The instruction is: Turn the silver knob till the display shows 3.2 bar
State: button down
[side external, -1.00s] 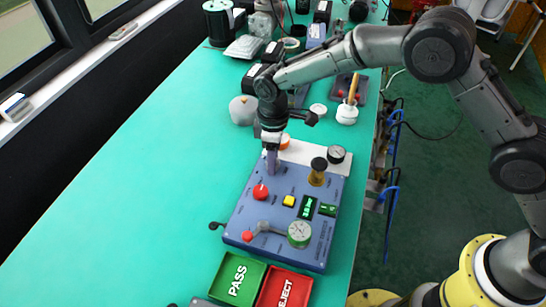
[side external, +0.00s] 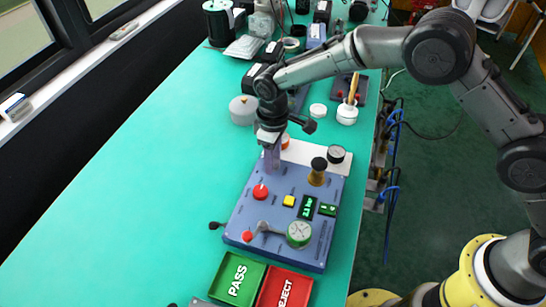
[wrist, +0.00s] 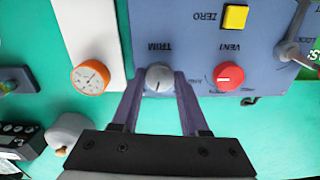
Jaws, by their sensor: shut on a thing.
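The silver knob (wrist: 159,77), marked TRIM, sits on the blue panel (wrist: 190,30) in the wrist view. It has a pale pointer line on its face. My gripper (wrist: 158,82) has its two purple fingers on either side of the knob, shut on it. In the side view my gripper (side external: 272,166) is at the panel's far left part and hides the knob. The display (side external: 307,206) shows green digits on black, too small to read surely.
A red VENT knob (wrist: 228,76) is close beside the right finger. A yellow ZERO button (wrist: 235,17) and a grey lever (wrist: 289,50) lie further off. An orange-rimmed gauge (wrist: 90,77) is to the left. Green PASS (side external: 238,279) and red REJECT (side external: 285,288) trays stand in front.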

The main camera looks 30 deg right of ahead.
jog(key=shift+m, duration=1.8)
jog(key=shift+c, duration=2.1)
grip_release()
jog(key=shift+r, duration=0.1)
notch_tip(320, 180, up, 14)
